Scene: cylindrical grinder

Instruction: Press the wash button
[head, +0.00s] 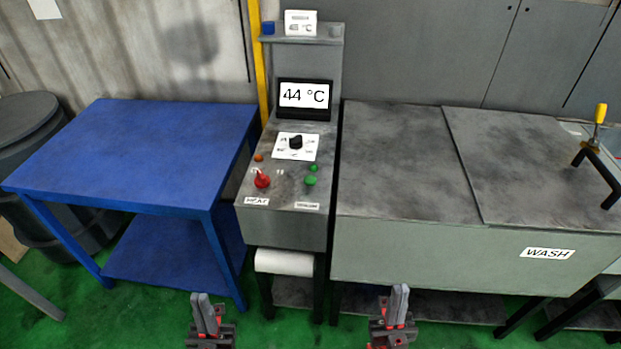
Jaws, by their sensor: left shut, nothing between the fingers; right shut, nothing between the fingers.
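The control panel (285,215) stands in the middle, between the blue table and the grey wash tank. A green button (311,181) sits on its right side, above a small white label (307,206) that is too small to read surely. A red switch (262,180) sits on the left above another label, which seems to read HEAT. A black knob (295,142) is on a white dial plate between and above them. My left gripper (204,312) is shut and empty, low in front of the blue table. My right gripper (399,304) is shut and empty, below the tank's front; neither touches the panel.
A display (304,95) reads 44 °C. The grey tank (430,250) bears a WASH sign (547,253) and a lid with a black handle (598,175). A blue table (140,150) stands left. A white roll (284,262) hangs under the panel. Green floor is open in front.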

